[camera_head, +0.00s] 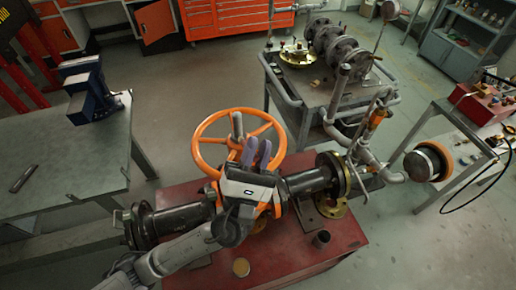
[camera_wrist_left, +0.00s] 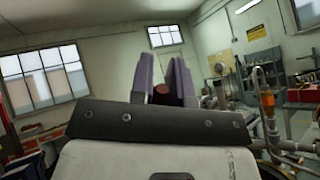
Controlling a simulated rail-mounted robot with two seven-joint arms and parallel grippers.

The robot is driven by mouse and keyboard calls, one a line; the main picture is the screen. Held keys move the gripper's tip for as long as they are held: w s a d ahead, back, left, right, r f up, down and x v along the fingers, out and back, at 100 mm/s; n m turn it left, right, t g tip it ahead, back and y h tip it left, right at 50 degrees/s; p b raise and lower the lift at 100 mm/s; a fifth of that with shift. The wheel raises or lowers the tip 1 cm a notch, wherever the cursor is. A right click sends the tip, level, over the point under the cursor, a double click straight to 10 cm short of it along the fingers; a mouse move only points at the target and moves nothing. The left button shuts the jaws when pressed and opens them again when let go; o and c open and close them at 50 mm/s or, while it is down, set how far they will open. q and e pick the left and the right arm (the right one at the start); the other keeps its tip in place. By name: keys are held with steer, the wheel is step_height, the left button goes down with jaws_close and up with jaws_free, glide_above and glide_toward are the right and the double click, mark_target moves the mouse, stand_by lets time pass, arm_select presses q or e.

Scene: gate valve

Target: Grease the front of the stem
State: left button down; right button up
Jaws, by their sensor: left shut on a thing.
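The gate valve lies on a red bench, with an orange handwheel (camera_head: 205,127) on top. The grey stem (camera_head: 237,124) stands up through the middle of the wheel. My left gripper (camera_head: 257,152) is over the near side of the wheel, just right of the stem, with its purple fingers pointing up and away. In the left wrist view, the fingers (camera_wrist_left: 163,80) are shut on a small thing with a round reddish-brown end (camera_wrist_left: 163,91). The rest of that held thing is hidden. Whether it touches the stem cannot be told. My right gripper is not in view.
An open tin with yellowish contents (camera_head: 240,267) and a dark cup (camera_head: 321,239) stand on the red bench (camera_head: 285,262). A grey table (camera_head: 60,165) is at left. A cart (camera_head: 318,92) with pipe fittings stands behind to the right. Open floor lies behind the wheel.

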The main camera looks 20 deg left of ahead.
arm_select(q)
steer(key=shift+w+a, duration=0.4)
steer(key=shift+w, duration=0.05)
steer(key=shift+r, duration=0.1)
